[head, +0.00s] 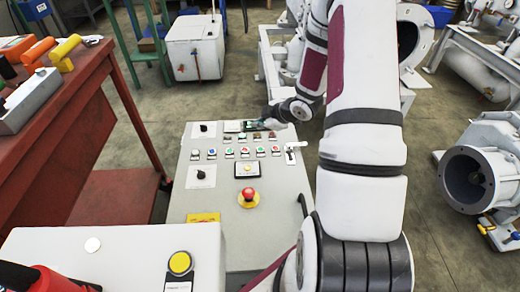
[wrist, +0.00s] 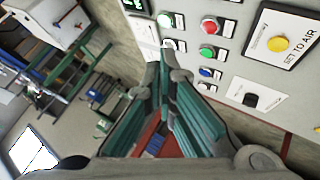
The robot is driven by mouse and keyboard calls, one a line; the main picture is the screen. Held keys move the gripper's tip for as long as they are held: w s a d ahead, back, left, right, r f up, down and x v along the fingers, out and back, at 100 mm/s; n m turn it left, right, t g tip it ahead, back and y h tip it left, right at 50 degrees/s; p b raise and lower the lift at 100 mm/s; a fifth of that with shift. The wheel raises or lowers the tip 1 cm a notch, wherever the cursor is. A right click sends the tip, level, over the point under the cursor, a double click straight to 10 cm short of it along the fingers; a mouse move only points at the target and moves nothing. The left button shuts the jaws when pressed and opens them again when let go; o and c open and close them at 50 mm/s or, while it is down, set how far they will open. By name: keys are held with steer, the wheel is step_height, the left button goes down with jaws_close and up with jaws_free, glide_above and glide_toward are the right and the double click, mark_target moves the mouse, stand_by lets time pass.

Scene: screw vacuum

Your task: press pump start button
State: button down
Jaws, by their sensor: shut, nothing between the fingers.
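The control panel (head: 285,200) stands ahead, light grey, with a row of small coloured buttons (head: 228,152). In the wrist view a green button (wrist: 207,51), a red button (wrist: 209,25) and a blue button (wrist: 205,72) show, with small labels I cannot read. I cannot tell which is the pump start button. My gripper (head: 261,126) is over the top part of the panel, near the display. In the wrist view its teal fingers (wrist: 163,60) meet at the tips, shut and empty, beside the buttons. Whether they touch the panel is unclear.
A red emergency stop (head: 248,197) sits lower on the panel. A yellow "set to air" button (wrist: 278,43) and a black knob (wrist: 250,99) are nearby. A white lever switch (head: 291,152) sticks out at the right. A red table (head: 75,125) stands at the left.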

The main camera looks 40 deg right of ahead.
mark_target(259, 150)
steer(key=shift+f+b, duration=3.65)
steer(key=shift+f, duration=0.7)
steer(key=shift+f+b, duration=0.35)
steer(key=shift+f, duration=0.05)
steer(key=shift+f+b, duration=0.35)
steer(key=shift+f, duration=0.1)
steer(key=shift+r, duration=0.2)
steer(key=shift+r+p, duration=0.7)
step_height(259, 150, up, 5)
steer(key=p, duration=0.4)
